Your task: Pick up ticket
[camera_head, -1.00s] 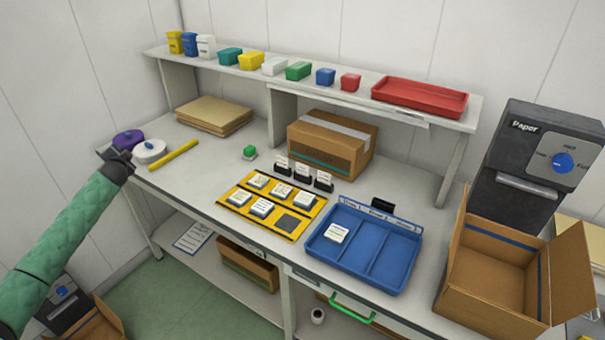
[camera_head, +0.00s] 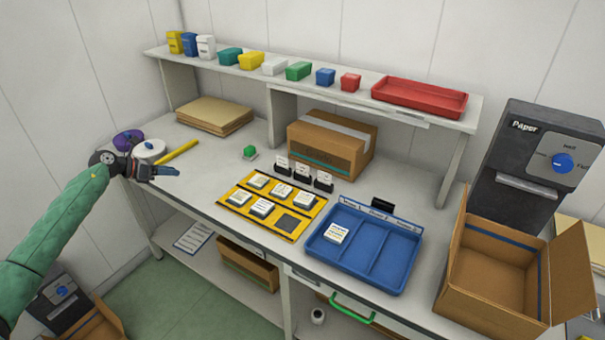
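No single item is clearly marked as the ticket. Three small black holders with white cards (camera_head: 302,169) stand behind the yellow tray (camera_head: 249,212). The yellow tray holds several white-labelled pieces (camera_head: 262,207), and its front right slot is dark with no piece on it. One white-labelled piece (camera_head: 336,233) lies in the left compartment of the blue tray (camera_head: 362,264). A white printed sheet (camera_head: 192,237) lies on the lower shelf. My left gripper (camera_head: 172,172) is over the table's left end, well left of the yellow tray; its finger gap is unclear. My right gripper is out of view.
A purple roll, a white roll (camera_head: 150,150) and a yellow stick (camera_head: 178,152) are near my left gripper. A cardboard box (camera_head: 330,150) stands behind the card holders. An open carton (camera_head: 490,275) is at the right. A shelf (camera_head: 222,70) with coloured bins runs along the back.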

